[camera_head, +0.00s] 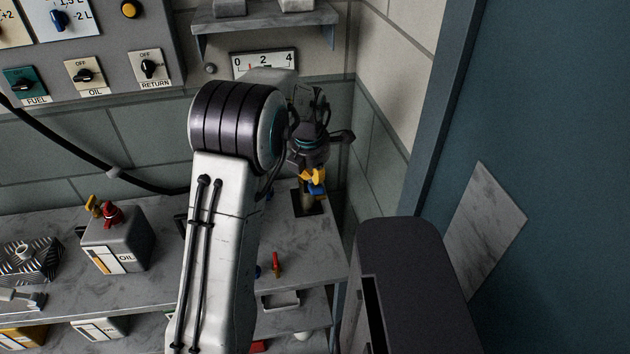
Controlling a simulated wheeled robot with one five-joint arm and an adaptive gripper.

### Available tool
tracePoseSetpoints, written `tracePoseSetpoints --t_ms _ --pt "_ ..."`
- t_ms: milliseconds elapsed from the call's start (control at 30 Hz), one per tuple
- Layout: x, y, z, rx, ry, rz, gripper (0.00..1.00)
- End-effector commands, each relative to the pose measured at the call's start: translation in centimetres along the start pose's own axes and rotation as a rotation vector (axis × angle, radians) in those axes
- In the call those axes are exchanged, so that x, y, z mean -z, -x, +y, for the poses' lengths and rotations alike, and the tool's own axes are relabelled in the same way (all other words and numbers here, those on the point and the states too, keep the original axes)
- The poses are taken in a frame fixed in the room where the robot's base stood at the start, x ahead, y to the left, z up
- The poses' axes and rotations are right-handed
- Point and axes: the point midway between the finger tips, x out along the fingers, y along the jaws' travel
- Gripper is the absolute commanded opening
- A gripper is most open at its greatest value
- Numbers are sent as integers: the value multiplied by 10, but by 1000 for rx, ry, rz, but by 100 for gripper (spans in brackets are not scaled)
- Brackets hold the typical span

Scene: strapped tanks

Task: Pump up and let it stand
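My white and dark arm crosses the middle of the view and reaches toward the back right corner of the bench. My gripper (311,160) is at its end, pointing down; its fingertips are too small and covered to tell open from shut.
A grey OIL tank (117,242) with red and yellow fittings stands on the marble bench (170,262). A panel with FUEL, OIL and RETURN knobs (85,76) is at upper left. A black hose (70,152) runs behind my arm. A blue wall (560,150) closes the right.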

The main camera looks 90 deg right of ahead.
Motion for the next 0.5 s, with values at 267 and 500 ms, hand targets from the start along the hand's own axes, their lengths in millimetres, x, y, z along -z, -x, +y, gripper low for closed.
tracePoseSetpoints --t_ms 267,500 --pt "2 -4 -3 4 0 3 0" --pt "2 -6 -5 4 0 3 0"
